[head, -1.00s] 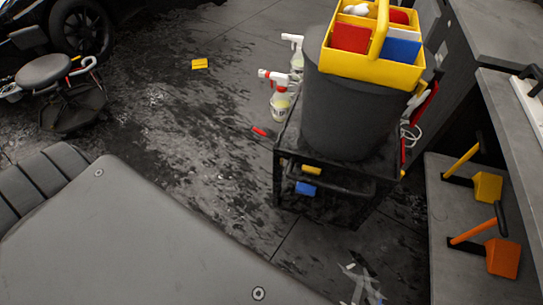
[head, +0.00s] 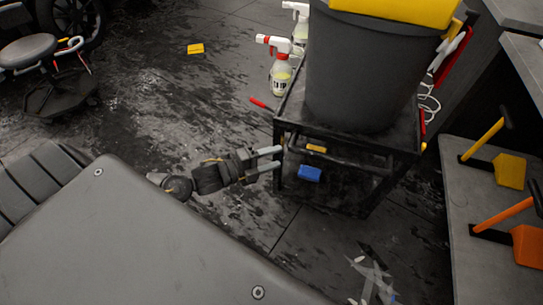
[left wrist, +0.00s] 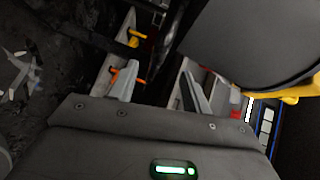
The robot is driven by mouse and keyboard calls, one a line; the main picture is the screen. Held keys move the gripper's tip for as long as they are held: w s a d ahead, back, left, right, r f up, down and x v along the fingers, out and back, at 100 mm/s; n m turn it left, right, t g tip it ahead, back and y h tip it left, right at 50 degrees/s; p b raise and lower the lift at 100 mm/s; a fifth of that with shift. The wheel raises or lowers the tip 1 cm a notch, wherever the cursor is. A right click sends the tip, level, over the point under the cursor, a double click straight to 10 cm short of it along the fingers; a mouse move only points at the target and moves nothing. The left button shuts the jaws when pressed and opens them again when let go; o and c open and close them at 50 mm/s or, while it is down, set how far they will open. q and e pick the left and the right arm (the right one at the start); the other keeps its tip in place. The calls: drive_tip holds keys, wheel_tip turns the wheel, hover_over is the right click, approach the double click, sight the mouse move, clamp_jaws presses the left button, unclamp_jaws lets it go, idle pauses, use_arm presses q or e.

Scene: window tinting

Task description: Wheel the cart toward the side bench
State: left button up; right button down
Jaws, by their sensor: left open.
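The black cart (head: 398,142) stands right of centre in the head view, with a large grey bucket (head: 358,75) on its top. A dark bar runs along its near side. My left gripper (head: 279,159) reaches in from the left, its two pale fingers apart and pointing at the cart's near left corner, by the end of that bar. I cannot tell whether they touch it. In the left wrist view the open fingers (left wrist: 160,88) show with the bucket (left wrist: 245,38) at upper right. My right gripper is not in view.
Spray bottles (head: 281,75) stand at the cart's far left edge. A yellow caddy (head: 400,12) tops the bucket. A grey bench shelf at right holds a yellow scraper (head: 509,171) and an orange one (head: 527,246). A stool (head: 28,50) stands at far left. Wet floor lies open left of the cart.

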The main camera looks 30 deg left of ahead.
sight(302, 149)
use_arm(q)
drive_tip(key=b+x, duration=0.1)
drive_tip(key=x, duration=0.8)
drive_tip(key=shift+w+f, duration=0.1)
drive_tip(key=shift+w+d, duration=0.2)
drive_tip(key=shift+w, duration=0.1)
drive_tip(key=shift+w+d+f, duration=0.1)
drive_tip(key=shift+w+d, duration=0.05)
drive_tip(key=shift+w, duration=0.2)
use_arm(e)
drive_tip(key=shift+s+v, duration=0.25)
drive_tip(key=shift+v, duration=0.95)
use_arm(q)
drive_tip(key=shift+c, duration=0.4)
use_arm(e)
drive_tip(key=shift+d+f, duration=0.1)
use_arm(q)
clamp_jaws()
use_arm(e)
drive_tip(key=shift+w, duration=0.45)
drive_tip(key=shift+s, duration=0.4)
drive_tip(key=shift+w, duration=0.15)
